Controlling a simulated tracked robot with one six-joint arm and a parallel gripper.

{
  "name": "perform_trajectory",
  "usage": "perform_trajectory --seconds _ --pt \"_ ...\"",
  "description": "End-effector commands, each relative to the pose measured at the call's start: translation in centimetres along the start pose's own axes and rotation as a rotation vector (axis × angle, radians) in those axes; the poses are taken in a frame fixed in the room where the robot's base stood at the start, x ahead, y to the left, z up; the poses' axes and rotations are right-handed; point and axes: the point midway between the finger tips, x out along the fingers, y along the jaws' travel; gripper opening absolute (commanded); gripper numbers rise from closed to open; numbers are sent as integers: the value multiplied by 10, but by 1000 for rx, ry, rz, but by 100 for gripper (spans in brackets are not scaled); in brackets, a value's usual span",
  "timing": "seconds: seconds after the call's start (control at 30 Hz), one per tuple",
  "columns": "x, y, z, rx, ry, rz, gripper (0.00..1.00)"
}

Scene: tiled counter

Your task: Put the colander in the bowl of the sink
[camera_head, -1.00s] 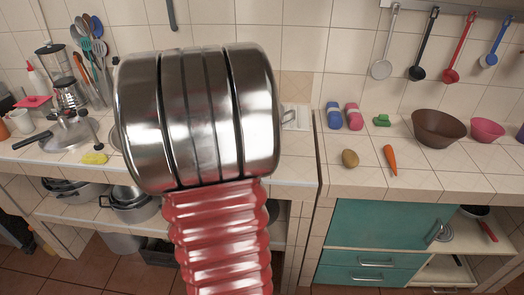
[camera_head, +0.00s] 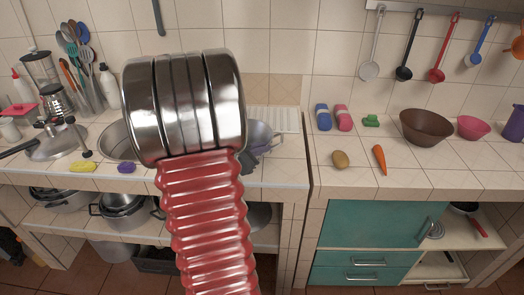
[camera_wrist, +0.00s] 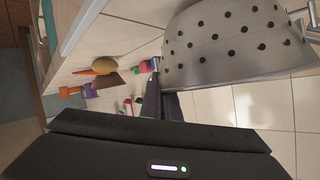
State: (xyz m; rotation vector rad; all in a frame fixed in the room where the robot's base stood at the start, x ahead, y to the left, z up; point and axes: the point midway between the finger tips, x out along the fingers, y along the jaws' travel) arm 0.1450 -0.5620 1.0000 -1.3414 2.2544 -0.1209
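The colander (camera_head: 264,136) is a grey metal strainer, mostly hidden behind my arm in the head view, just right of the sink. In the wrist view its holed side (camera_wrist: 230,45) fills the upper right, its rim close against my fingers. My gripper (camera_wrist: 165,95) shows two dark fingers close together at the rim and looks shut on it; the exact contact is hard to see. Its dark end (camera_head: 248,160) shows beside the colander in the head view. The sink bowl (camera_head: 116,141) is a round metal basin, partly hidden by my arm.
A yellow sponge (camera_head: 82,167) and a purple sponge (camera_head: 126,167) lie at the front of the sink. Potato (camera_head: 339,158), carrot (camera_head: 380,159) and a brown bowl (camera_head: 426,127) stand on the right counter.

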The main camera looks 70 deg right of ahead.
Motion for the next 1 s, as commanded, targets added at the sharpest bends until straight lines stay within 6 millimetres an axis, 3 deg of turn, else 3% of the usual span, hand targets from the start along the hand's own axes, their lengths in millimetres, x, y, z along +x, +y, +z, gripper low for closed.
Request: perform_trajectory --seconds 0.4,0.7,1.0 --pt "4 3 8 2 1 0 0" --pt "4 4 8 1 0 1 21" --pt "3 3 7 2 0 0 21"
